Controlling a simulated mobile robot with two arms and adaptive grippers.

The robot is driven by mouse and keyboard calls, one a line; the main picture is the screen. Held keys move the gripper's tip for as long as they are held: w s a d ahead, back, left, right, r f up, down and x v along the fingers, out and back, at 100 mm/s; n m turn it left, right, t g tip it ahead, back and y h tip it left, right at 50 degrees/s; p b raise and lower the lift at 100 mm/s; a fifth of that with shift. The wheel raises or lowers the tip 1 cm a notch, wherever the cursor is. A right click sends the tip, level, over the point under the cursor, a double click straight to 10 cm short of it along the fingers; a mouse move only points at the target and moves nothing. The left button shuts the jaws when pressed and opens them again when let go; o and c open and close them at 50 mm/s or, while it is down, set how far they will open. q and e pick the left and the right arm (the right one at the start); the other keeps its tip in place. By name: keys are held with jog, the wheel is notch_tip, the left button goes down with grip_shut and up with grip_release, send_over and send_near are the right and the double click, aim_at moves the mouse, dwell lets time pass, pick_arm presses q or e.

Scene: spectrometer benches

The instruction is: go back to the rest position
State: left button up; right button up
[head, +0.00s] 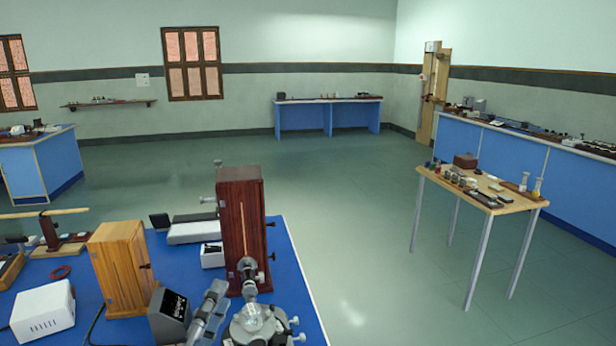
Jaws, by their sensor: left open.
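My left gripper (212,300) shows low in the head view, grey and small, over the front of the blue-topped bench (300,300). It is open, and I see nothing held between its fingers. It is just left of a round metal spectrometer (254,322), which the lower picture edge cuts off. I cannot tell whether the two touch. My right gripper is out of view.
A dark red wooden box (240,220) stands behind the spectrometer. A lighter wooden box (121,270), a black meter (169,314) and a white box (43,311) stand to the left. A small wooden table (478,186) holds small items at right. The floor between is clear.

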pick_arm(q)
jog(key=s+a+f+n+g+y, duration=0.3)
jog(key=a+f+n+g+y, duration=0.1)
jog(key=f+n, duration=0.4)
jog(key=s+a+f+n+g+y, duration=0.35)
jog(key=f+n, duration=0.25)
jog(key=f, duration=0.4)
jog(key=s+d+f+n+g+h, duration=0.1)
jog(key=s+f+n+g, duration=0.35)
jog(key=s+f, duration=0.35)
jog(key=s+d+f+n+g+h, duration=0.1)
jog(key=s+f+n+g, duration=0.3)
jog(key=s, duration=0.6)
notch_tip(320, 180, down, 33)
jog(key=s+m+g+b, duration=0.1)
jog(key=g+b, duration=0.2)
jog(key=b, duration=0.3)
jog(key=s+a+f+b, duration=0.3)
jog(key=s+f+b, duration=0.1)
jog(key=s+f, duration=1.2)
notch_tip(320, 180, down, 4)
jog(key=shift+s+a+f+g, duration=0.15)
jog(key=shift+s+a+g, duration=0.1)
jog(key=shift+g, duration=0.15)
jog(key=shift+m, duration=0.25)
